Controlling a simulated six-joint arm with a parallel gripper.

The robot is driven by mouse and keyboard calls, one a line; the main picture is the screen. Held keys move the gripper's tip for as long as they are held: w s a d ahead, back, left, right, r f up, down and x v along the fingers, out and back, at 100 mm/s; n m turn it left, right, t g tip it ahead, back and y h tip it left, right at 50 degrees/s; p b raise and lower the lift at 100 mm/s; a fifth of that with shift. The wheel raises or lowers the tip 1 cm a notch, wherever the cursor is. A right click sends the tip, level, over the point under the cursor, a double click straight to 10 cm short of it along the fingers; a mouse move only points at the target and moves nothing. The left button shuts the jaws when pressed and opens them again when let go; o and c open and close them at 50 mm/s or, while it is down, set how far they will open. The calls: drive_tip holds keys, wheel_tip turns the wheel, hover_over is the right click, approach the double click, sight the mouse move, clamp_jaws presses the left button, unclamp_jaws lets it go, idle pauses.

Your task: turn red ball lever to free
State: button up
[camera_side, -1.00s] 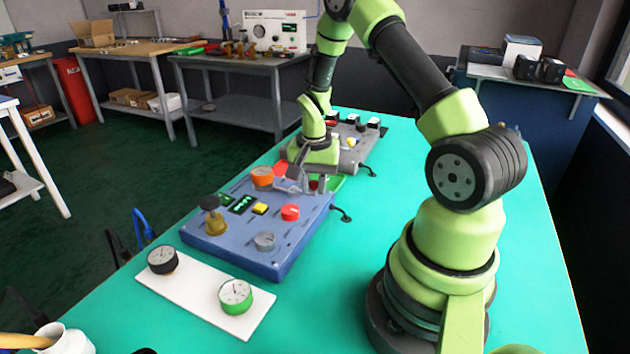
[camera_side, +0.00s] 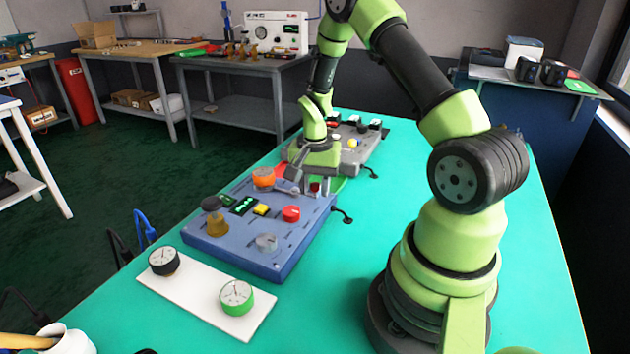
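My gripper (camera_side: 316,183) points down at the far right edge of the blue control box (camera_side: 240,243). A small dark red ball (camera_side: 315,187), which looks like the lever's knob, shows between its fingers. I cannot tell whether the fingers touch it. The lever's arm and pivot are mostly hidden by the gripper. A red patch (camera_side: 281,170) shows left of the gripper and a green patch (camera_side: 340,183) shows right of it. No readable label marks the free position.
A white plate (camera_side: 205,296) with two gauges lies in front. A grey panel (camera_side: 358,158) stands behind.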

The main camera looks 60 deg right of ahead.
sight(315, 183)
wheel_tip(315, 183, up, 10)
drive_tip(key=shift+f, duration=0.1)
idle(0.4)
